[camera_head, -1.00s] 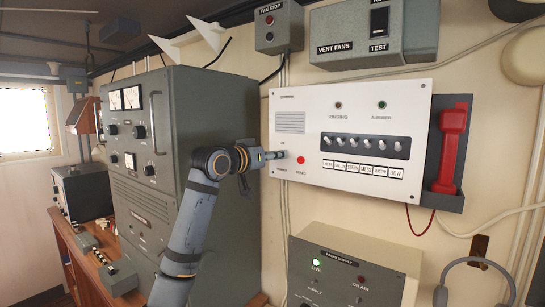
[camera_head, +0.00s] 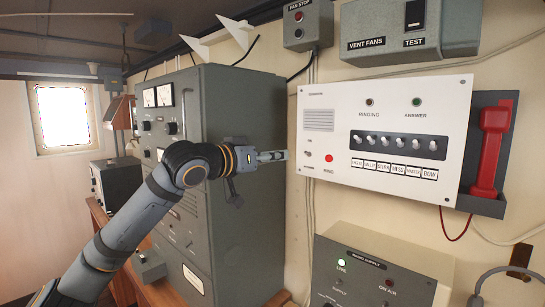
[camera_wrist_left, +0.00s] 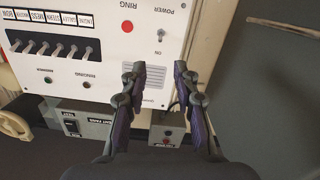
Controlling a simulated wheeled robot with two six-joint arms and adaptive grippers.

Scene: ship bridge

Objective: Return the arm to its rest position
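My left arm (camera_head: 130,215) comes in from the lower left in the head view. Its gripper (camera_head: 285,155) points right, in front of the grey cabinet's right side and close to the left edge of the white telephone panel (camera_head: 350,95). In the left wrist view the gripper (camera_wrist_left: 159,68) has its two fingers apart with nothing between them. Beyond them the panel (camera_wrist_left: 150,70) appears upside down, with its power switch (camera_wrist_left: 161,36) and red ring button (camera_wrist_left: 127,26). My right gripper is not in view.
A tall grey cabinet (camera_head: 240,110) stands behind my left forearm. A red handset (camera_head: 488,150) hangs right of the panel. A radio supply box (camera_head: 400,268) is below it, and a vent fans box (camera_head: 450,32) above.

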